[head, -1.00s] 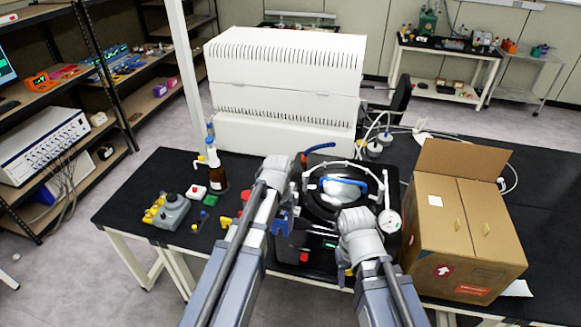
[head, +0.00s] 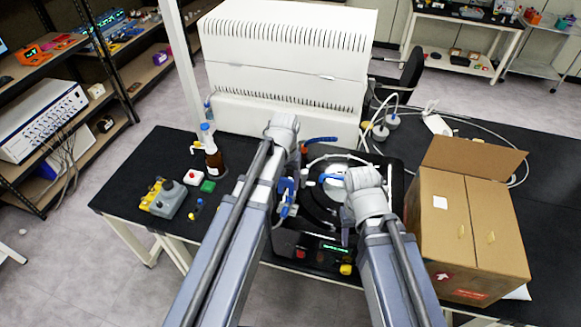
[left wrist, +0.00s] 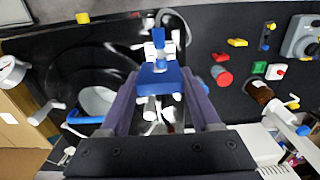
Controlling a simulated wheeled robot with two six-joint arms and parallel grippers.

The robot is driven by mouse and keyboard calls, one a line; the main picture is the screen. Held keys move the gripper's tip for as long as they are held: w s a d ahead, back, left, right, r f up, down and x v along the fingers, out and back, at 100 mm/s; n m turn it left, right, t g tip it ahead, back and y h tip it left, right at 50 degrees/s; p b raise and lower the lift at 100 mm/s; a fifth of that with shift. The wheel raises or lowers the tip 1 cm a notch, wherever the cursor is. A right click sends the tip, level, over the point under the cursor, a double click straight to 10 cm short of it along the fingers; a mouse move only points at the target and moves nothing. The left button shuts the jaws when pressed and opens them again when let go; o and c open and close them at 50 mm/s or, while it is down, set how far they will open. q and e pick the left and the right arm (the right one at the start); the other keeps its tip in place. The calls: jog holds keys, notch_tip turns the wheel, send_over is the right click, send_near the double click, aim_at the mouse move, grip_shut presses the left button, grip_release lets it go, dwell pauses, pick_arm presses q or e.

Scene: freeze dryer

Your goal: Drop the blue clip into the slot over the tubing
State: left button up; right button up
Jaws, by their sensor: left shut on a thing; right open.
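In the left wrist view my left gripper (left wrist: 157,88) is shut on a blue clip (left wrist: 158,78). White rod-like parts show below the clip, and I cannot tell whether it touches them. Above it in that view is a blue and white fitting (left wrist: 158,42), with pale tubing (left wrist: 172,14) curving near it; I cannot make out the slot. The blue fitting also shows beside my left arm in the head view (head: 287,190), where that arm hides my left fingertips and clip. My right gripper (head: 348,220) is over the right side of the black device, apparently empty, its fingertips mostly hidden.
The black device (head: 318,262) has a lit green display and a round lid with a blue handle (head: 333,178). A brown bottle (head: 214,160) and small coloured parts stand left. A cardboard box (head: 445,235) stands close to my right arm. A white cabinet (head: 285,60) stands behind.

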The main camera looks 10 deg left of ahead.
aim_at(287, 204)
pick_arm(q)
jog(key=shift+w, duration=0.15)
notch_tip(287, 204, down, 3)
jog(key=b, duration=0.3)
jog(key=shift+w+f+b, duration=0.1)
jog(key=shift+f+b, duration=0.1)
jog(key=shift+b, duration=0.1)
jog(key=shift+w+f+b, duration=0.1)
jog(key=shift+f+b, duration=0.55)
jog(key=shift+f, duration=0.05)
jog(key=shift+f+b, duration=0.65)
jog(key=shift+b, duration=0.05)
pick_arm(e)
notch_tip(287, 204, down, 6)
jog(key=shift+w+n, duration=0.3)
pick_arm(q)
jog(key=shift+f+b, duration=2.25)
pick_arm(e)
jog(key=shift+f, duration=2.35)
